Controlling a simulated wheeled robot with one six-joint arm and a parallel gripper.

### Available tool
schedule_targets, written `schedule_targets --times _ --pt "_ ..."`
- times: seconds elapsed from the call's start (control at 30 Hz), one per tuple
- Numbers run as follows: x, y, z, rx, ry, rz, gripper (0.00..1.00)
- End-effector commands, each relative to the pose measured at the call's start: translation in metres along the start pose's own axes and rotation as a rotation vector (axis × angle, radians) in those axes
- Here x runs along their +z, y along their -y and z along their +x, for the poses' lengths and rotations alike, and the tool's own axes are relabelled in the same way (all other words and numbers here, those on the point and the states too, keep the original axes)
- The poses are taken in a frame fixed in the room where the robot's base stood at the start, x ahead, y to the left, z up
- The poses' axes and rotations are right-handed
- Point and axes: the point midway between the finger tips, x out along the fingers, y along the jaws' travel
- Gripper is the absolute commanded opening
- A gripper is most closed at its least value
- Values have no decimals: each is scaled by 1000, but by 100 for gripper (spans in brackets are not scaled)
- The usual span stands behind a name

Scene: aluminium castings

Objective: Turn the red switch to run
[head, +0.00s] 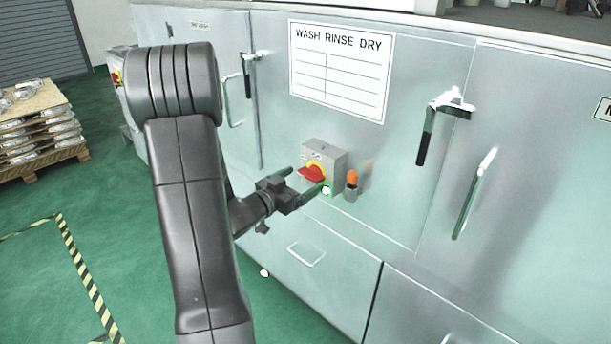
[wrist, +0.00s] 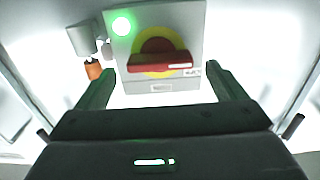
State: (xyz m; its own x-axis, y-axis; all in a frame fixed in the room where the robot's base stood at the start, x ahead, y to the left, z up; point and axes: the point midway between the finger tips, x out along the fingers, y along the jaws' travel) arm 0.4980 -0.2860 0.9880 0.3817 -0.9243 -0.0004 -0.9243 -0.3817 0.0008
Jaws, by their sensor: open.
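The red switch (head: 312,173) has a red handle on a yellow disc, on the front of a grey box (head: 326,155) fixed to the metal cabinet. In the wrist view the red handle (wrist: 160,62) lies crosswise over the yellow disc (wrist: 172,73). My gripper (head: 304,180) is at the switch, with its two fingers apart around the handle's region. In the wrist view my gripper (wrist: 158,88) shows open, one finger on each side below the handle. I cannot tell whether the fingers touch it. The label on the box is too small to read.
A green light (wrist: 121,26) glows on the box. An orange-topped fitting (head: 352,180) sticks out right beside the box. A "WASH RINSE DRY" sign (head: 340,68) hangs above. Door handles (head: 425,135) protrude to the right.

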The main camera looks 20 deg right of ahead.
Motion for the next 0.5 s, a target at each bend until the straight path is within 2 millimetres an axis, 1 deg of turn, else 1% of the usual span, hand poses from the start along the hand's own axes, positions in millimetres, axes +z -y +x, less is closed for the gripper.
schedule_targets --times 0.03,0.1,0.2,0.5 --pt "-1 -1 8 2 0 0 91" --pt "-1 0 15 2 0 1 91" --pt "0 0 22 1 0 0 91" --pt "0 0 25 -1 0 0 91"
